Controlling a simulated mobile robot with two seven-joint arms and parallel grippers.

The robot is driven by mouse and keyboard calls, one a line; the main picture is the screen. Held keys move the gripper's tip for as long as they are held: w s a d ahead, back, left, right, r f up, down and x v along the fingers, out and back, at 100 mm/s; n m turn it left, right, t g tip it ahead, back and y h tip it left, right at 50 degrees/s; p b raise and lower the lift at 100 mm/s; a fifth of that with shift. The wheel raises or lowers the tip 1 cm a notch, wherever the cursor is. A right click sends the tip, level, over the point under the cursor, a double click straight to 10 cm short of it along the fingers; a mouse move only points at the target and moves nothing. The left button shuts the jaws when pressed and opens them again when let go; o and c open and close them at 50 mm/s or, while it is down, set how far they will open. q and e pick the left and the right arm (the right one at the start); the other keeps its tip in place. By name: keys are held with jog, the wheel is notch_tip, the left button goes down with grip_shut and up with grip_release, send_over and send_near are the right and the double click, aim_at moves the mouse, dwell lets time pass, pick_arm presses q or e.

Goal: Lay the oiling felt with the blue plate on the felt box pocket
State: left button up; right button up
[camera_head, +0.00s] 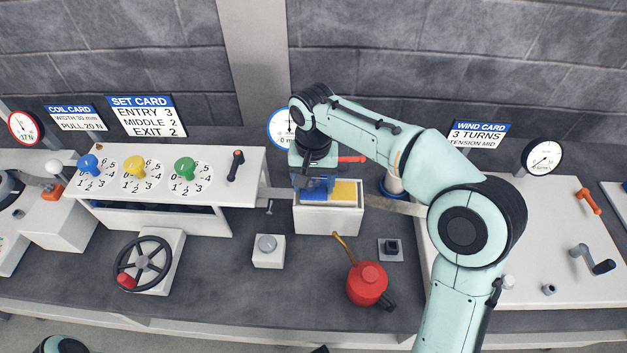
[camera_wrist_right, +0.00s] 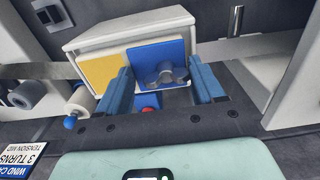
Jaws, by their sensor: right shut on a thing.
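The felt box (camera_head: 327,222) is a white box in the middle of the bench, also seen in the right wrist view (camera_wrist_right: 130,30). A yellow plate (camera_head: 344,191) lies in its right half in the head view. The oiling felt with the blue plate (camera_wrist_right: 160,57) is over the other half, beside the yellow plate (camera_wrist_right: 104,72). My right gripper (camera_wrist_right: 162,84) is shut on the blue plate's grey grip, with its blue fingers either side. I cannot tell whether the felt touches the box. In the head view my right gripper (camera_head: 314,180) partly hides it. My left gripper is out of view.
A red oil can (camera_head: 367,284) stands in front of the box, its spout pointing toward it. A white block with a grey knob (camera_head: 268,250) is at front left and a small grey block (camera_head: 390,250) at front right. A knob panel (camera_head: 160,190) stands left.

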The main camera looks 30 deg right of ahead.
jog(key=o, duration=0.7)
jog(key=shift+f, duration=0.15)
jog(key=o, duration=0.4)
jog(key=shift+o, duration=0.2)
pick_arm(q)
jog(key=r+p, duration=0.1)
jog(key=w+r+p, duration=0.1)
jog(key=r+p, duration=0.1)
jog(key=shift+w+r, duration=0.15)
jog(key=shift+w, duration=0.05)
pick_arm(e)
notch_tip(320, 180, up, 12)
jog(key=shift+r, duration=0.2)
jog(key=shift+a, duration=0.1)
